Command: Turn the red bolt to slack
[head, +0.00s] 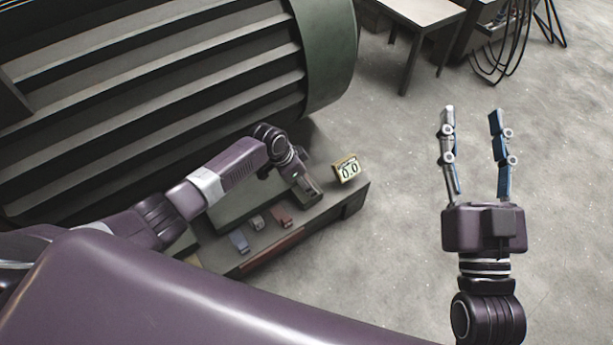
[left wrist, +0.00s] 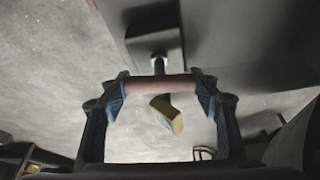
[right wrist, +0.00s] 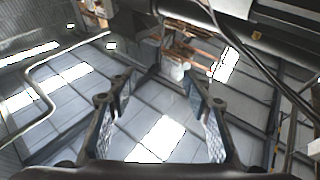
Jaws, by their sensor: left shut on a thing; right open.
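In the left wrist view, my left gripper (left wrist: 160,92) has its two blue-padded fingers closed on the ends of a dull red bar (left wrist: 158,85), which I take as the red bolt. A dark stem runs from the bar towards a dark block (left wrist: 152,42). In the head view, the left gripper is low at the bench's right end, and the bolt is hidden. My right gripper (head: 471,113) is open and empty, raised over the floor.
A large dark ribbed machine body (head: 170,90) fills the upper left. A table (head: 425,10) stands at the back. Grey floor is clear on the right.

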